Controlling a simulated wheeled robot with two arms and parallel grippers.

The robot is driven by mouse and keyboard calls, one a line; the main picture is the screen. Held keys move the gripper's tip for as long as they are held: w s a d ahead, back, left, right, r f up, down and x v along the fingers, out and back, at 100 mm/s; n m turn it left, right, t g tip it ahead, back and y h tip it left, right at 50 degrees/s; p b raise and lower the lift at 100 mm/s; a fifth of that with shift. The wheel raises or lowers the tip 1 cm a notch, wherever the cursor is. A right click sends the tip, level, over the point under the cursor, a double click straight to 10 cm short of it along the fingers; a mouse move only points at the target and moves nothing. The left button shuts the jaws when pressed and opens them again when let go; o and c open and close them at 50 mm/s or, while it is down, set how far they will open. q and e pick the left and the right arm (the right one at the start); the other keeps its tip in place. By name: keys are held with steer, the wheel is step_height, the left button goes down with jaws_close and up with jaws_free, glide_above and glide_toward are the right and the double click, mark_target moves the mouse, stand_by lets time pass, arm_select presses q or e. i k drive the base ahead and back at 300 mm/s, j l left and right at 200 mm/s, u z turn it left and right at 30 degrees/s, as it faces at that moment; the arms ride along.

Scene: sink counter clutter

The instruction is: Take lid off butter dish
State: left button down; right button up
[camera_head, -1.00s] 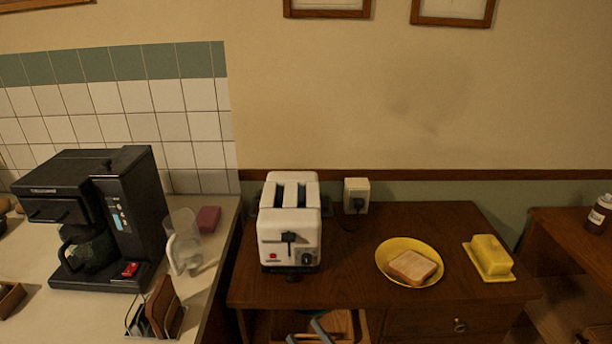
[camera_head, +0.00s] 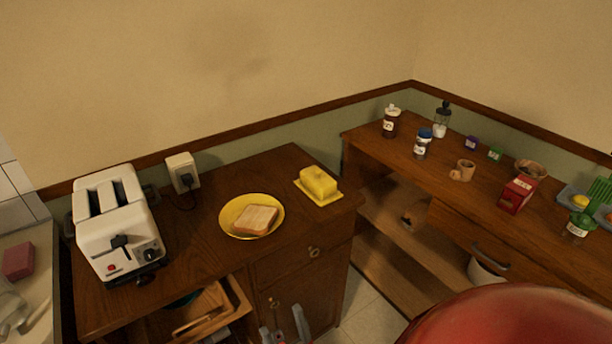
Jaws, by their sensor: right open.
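The yellow butter dish (camera_head: 319,187) stands near the right back corner of the dark wooden cabinet top. Its block-shaped lid (camera_head: 318,182) sits on the flat yellow base (camera_head: 332,199). My right gripper (camera_head: 285,328) is at the bottom edge of the head view, only partly visible. It is open, in front of the cabinet and apart from the butter dish. My left gripper is not in view.
A yellow plate (camera_head: 232,221) with a bread slice (camera_head: 255,219) lies left of the butter dish. A white toaster (camera_head: 118,235) stands farther left. An open drawer (camera_head: 240,297) juts out below. A side table (camera_head: 440,172) holding jars and a red box (camera_head: 517,194) stands at right.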

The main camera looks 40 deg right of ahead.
mark_target(323, 186)
steer(key=z, duration=1.05)
